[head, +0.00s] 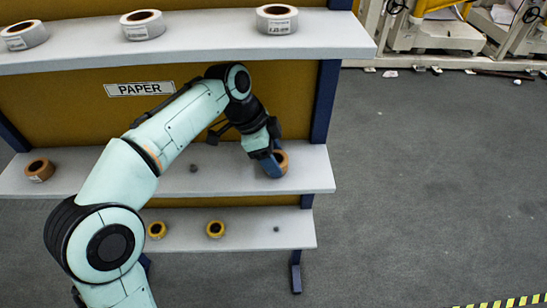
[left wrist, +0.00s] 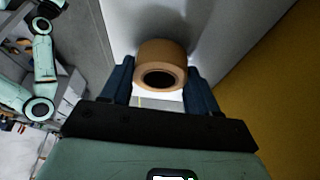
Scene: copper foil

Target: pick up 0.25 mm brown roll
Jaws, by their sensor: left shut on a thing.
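A brown roll (head: 281,161) sits at the right end of the middle shelf in the head view. In the left wrist view the brown roll (left wrist: 161,62) lies between the two blue fingers, its dark core facing the camera. My left gripper (head: 270,163) is shut on this roll at the shelf; the arm partly covers it in the head view. In the left wrist view the gripper (left wrist: 160,84) has one finger on each side of the roll. Another brown roll (head: 39,169) with a white label stands at the left end of the same shelf. My right gripper is not in view.
The middle shelf (head: 314,172) is bare right of the gripped roll. White rolls (head: 276,18) stand on the top shelf above. Open grey floor (head: 430,180) lies to the right.

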